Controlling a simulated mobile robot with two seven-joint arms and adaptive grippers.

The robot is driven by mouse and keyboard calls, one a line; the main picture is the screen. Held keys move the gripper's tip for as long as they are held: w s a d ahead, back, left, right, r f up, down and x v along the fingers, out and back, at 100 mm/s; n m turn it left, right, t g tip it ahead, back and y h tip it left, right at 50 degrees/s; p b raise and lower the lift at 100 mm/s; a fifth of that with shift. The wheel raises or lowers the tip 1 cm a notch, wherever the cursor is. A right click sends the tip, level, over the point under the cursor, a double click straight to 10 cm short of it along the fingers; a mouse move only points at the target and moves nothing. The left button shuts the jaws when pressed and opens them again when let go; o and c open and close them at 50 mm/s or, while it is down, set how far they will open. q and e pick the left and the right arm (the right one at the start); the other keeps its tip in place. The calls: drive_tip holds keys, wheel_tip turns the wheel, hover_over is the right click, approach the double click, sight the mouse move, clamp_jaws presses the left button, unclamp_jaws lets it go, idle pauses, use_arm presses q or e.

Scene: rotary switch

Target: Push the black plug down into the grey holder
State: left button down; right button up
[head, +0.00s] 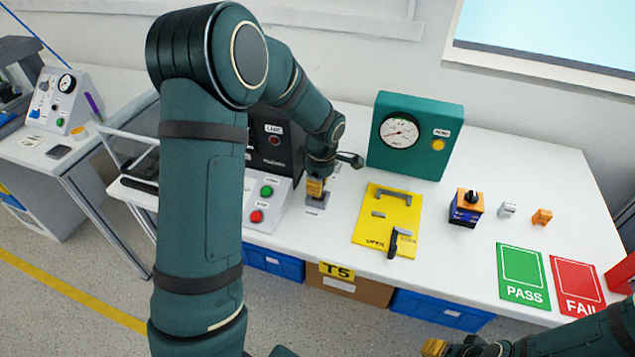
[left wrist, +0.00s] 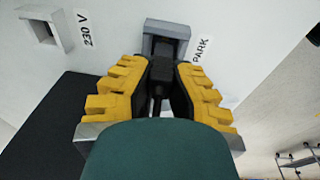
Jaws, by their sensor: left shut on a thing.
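My left gripper (head: 316,189) points down at the grey holder (head: 319,202) on the white bench. In the left wrist view its yellow fingers are shut on the black plug (left wrist: 160,78). The plug's far end is at the opening of the grey holder (left wrist: 150,27), beside the label PARK. I cannot tell how deep the plug sits in it. In the head view the gripper hides the plug. My right gripper (head: 458,348) is at the bottom edge, partly cut off, away from the holder; whether it is open is unclear.
A grey 230 V socket (left wrist: 42,30) lies beside the holder. A panel with green and red buttons (head: 262,218) stands left of my gripper. A yellow plate with handles (head: 370,232) lies to the right, with a green gauge box (head: 412,165) behind. PASS (head: 523,273) and FAIL mats lie far right.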

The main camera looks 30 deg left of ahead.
use_arm(q)
drive_tip(key=shift+f, duration=1.05)
drive_tip(key=c, duration=1)
unclamp_jaws()
drive_tip(key=r, duration=0.4)
drive_tip(key=d+r, duration=0.1)
drive_tip(key=r, duration=0.7)
drive_tip(key=shift+s+d, duration=0.2)
drive_tip(key=shift+s, duration=0.05)
